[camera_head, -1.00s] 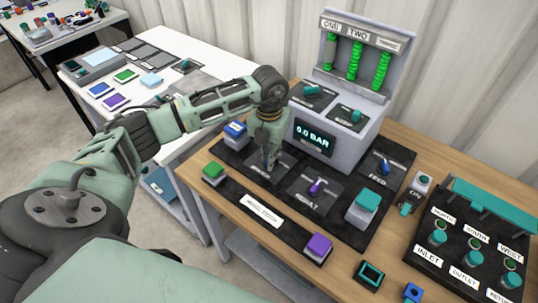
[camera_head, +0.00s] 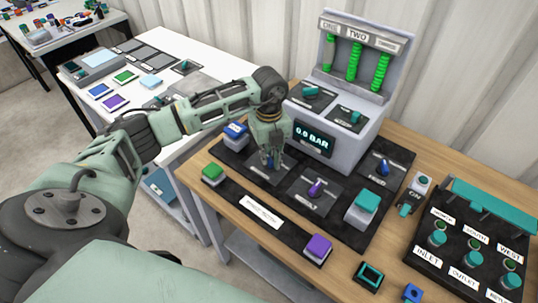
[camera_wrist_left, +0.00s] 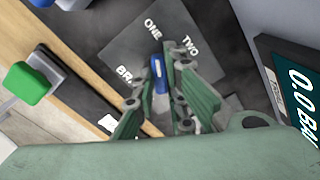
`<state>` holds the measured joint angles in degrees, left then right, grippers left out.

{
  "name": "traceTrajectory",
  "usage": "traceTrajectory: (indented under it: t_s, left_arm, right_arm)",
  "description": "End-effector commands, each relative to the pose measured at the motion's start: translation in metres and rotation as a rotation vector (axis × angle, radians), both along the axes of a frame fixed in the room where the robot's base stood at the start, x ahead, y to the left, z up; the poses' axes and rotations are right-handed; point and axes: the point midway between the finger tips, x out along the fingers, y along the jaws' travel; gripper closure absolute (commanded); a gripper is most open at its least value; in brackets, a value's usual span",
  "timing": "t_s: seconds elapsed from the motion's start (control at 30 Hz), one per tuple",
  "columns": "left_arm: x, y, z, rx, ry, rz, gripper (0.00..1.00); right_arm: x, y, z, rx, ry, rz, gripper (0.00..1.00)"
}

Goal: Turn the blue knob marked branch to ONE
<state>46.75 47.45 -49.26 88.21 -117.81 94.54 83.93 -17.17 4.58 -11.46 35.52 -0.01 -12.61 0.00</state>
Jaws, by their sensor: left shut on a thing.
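The blue knob (camera_wrist_left: 158,75) stands on a dark square plate (camera_wrist_left: 120,45) lettered ONE, TWO and a partly covered word starting BRA. In the left wrist view its upper end points roughly toward ONE. My left gripper (camera_wrist_left: 160,80) reaches down over it, shut on the knob, with one finger on each side. In the head view my left gripper (camera_head: 270,160) hides most of the knob. My right gripper is not in view.
A grey console (camera_head: 340,150) reading 0.0 BAR stands just right of my left gripper. A green button (camera_head: 213,174), a purple knob (camera_head: 315,188) and a purple button (camera_head: 318,246) share the black panel. A teal-knobbed box (camera_head: 470,245) stands at the right.

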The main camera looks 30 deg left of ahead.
Motion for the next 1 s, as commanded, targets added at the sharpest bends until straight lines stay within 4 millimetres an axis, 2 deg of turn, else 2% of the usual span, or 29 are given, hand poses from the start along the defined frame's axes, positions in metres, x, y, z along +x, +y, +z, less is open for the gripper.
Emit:
traceTrajectory:
  t_s: [0.57, 0.6, 0.8, 1.0]
  left_arm:
    - [0.0021, 0.0012, 0.0022, 0.001, -0.007, 0.037, 1.0]
    - [0.0021, 0.0012, 0.0022, 0.001, -0.007, 0.037, 0.87]
    - [0.0014, 0.0007, 0.0013, 0.001, -0.004, 0.035, 0.7]
    - [0.0007, 0.0003, 0.0006, 0.001, -0.003, 0.033, 0.7]
  right_arm:
    - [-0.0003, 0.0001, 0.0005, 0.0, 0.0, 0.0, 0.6]
    - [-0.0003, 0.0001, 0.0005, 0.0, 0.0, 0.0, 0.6]
    - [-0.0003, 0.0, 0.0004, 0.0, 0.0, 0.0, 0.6]
    - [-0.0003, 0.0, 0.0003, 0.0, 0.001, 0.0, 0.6]
